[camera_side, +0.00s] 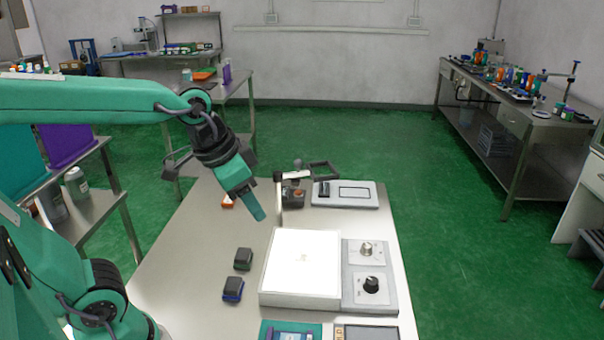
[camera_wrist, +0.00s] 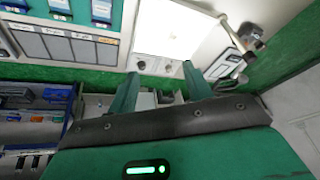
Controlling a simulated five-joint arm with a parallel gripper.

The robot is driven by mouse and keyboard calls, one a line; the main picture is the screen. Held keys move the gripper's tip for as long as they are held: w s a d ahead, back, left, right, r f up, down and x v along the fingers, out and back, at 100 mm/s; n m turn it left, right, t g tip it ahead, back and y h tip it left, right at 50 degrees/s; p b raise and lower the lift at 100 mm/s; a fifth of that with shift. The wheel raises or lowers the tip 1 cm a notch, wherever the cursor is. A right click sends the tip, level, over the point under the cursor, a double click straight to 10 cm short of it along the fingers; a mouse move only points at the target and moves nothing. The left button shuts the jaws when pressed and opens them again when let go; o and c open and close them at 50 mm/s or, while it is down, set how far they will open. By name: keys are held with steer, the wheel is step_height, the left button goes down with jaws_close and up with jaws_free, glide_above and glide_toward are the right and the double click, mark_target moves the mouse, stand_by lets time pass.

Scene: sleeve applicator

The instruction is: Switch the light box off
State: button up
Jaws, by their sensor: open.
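The light box (camera_side: 300,275) stands on the steel table, and its top glows white. A small pale piece lies near the middle of the glowing top. A grey control panel (camera_side: 352,297) adjoins its right side, with a silver knob (camera_side: 367,249) at the back and a black knob (camera_side: 371,284) in front. The lit top (camera_wrist: 165,25) and the panel's knobs (camera_wrist: 153,66) also show in the wrist view, beyond my fingers. My gripper (camera_side: 258,214) is open and empty, in the air behind and left of the light box. The knob markings are too small to read.
Two dark blocks (camera_side: 243,259) (camera_side: 233,289) sit left of the light box. A grey framed device (camera_side: 345,194) and a small upright post (camera_side: 278,200) stand behind it. A green tray (camera_side: 270,329) and a dark-framed panel (camera_side: 367,333) lie at the front edge.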

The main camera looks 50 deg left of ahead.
steer(key=w+d+f+m+g, duration=0.1)
steer(key=w+d+f+m, duration=0.15)
steer(key=w, duration=0.35)
steer(key=w+d+f+m+g, duration=0.1)
steer(key=w+d+m, duration=0.2)
steer(key=w, duration=0.3)
steer(key=m+g, duration=0.2)
steer(key=m, duration=0.3)
glide_toward(372, 280)
steer(key=shift+w+a, duration=0.1)
steer(key=shift+a, duration=0.05)
steer(key=shift+w+d+f+g, duration=0.2)
steer(key=shift+d+f+g, duration=0.1)
steer(key=shift+f, duration=0.2)
steer(key=shift+f, duration=0.1)
steer(key=shift+f, duration=3.8)
steer(key=shift+c, duration=0.4)
